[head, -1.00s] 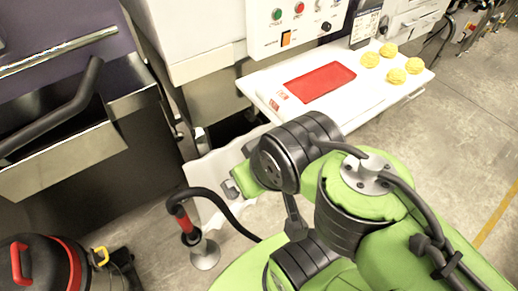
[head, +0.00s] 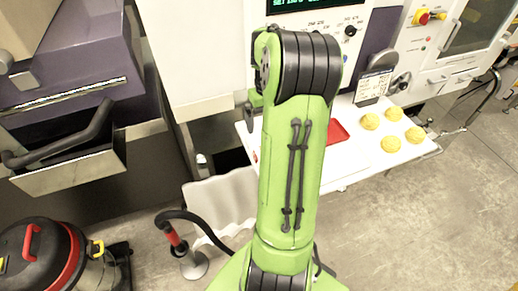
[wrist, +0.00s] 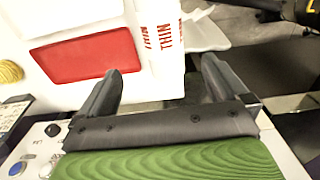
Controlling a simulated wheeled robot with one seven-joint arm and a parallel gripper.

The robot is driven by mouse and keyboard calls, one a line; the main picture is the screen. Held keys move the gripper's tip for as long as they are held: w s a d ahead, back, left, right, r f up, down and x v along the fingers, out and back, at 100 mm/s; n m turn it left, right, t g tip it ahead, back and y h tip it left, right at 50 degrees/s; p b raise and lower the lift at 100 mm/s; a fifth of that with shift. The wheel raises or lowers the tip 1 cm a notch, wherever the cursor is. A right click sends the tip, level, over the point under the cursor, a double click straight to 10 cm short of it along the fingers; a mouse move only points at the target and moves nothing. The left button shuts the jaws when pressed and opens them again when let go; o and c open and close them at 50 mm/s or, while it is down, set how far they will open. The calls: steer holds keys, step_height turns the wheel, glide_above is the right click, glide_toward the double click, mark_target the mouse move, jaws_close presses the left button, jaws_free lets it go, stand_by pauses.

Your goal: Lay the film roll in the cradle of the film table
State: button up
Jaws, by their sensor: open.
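My gripper (wrist: 168,78) is open and empty in the wrist view, its two dark fingers apart over the edge of a white board. In the head view my raised arm hides it.
The white board (head: 345,178) carries a red mat (wrist: 88,56) and several yellow round pieces (head: 392,113). A control panel (wrist: 30,160) lies close below my gripper. A red-and-black vacuum cleaner (head: 45,255) stands at lower left. Grey floor is clear at right.

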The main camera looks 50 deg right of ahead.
step_height(320, 180, down, 15)
steer(key=shift+w+a+f+b, duration=0.1)
steer(key=shift+w+b, duration=0.05)
steer(key=shift+b, duration=0.4)
steer(key=shift+a, duration=0.1)
steer(key=shift+c, duration=1.3)
steer(key=c, duration=1.2)
